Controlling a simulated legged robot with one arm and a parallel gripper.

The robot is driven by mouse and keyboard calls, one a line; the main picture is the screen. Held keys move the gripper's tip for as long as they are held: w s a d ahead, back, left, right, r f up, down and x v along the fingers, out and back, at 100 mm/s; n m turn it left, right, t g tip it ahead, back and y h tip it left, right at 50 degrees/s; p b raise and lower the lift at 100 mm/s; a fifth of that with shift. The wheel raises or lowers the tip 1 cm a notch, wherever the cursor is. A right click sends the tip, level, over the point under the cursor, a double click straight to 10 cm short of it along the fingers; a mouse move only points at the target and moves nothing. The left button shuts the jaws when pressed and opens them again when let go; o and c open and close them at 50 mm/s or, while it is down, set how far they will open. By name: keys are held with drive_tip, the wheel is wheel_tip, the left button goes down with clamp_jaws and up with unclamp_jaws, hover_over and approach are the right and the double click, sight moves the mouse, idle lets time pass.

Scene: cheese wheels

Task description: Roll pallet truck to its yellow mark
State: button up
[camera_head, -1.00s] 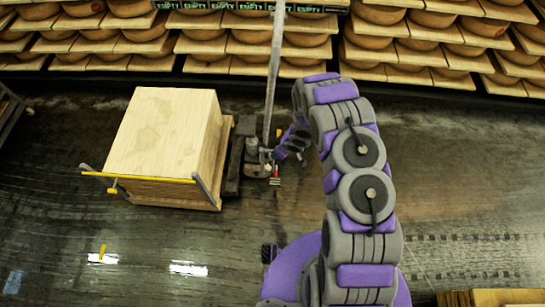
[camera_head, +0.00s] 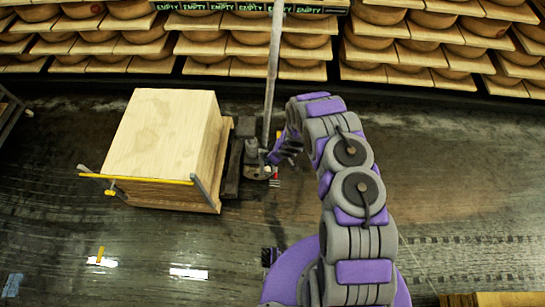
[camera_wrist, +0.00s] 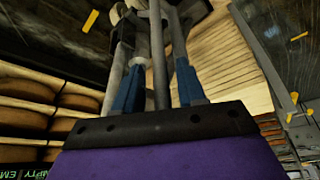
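The pallet truck (camera_head: 256,158) stands left of centre in the head view, its dark base against the right side of a big pale wooden stack (camera_head: 165,135). Its grey handle pole (camera_head: 272,75) rises upright from the base. My gripper (camera_head: 283,153) is low beside the pole, just right of it. In the wrist view, the two blue fingers of my gripper (camera_wrist: 160,85) are apart, with a grey bar (camera_wrist: 157,50) between them and gaps visible on both sides. A short yellow strip (camera_head: 101,255) lies on the floor at the lower left; I cannot tell if it is the mark.
Shelves of cheese wheels (camera_head: 300,45) line the back wall. Pale boards (camera_head: 495,299) lie at the lower right.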

clamp_jaws()
idle(0.4)
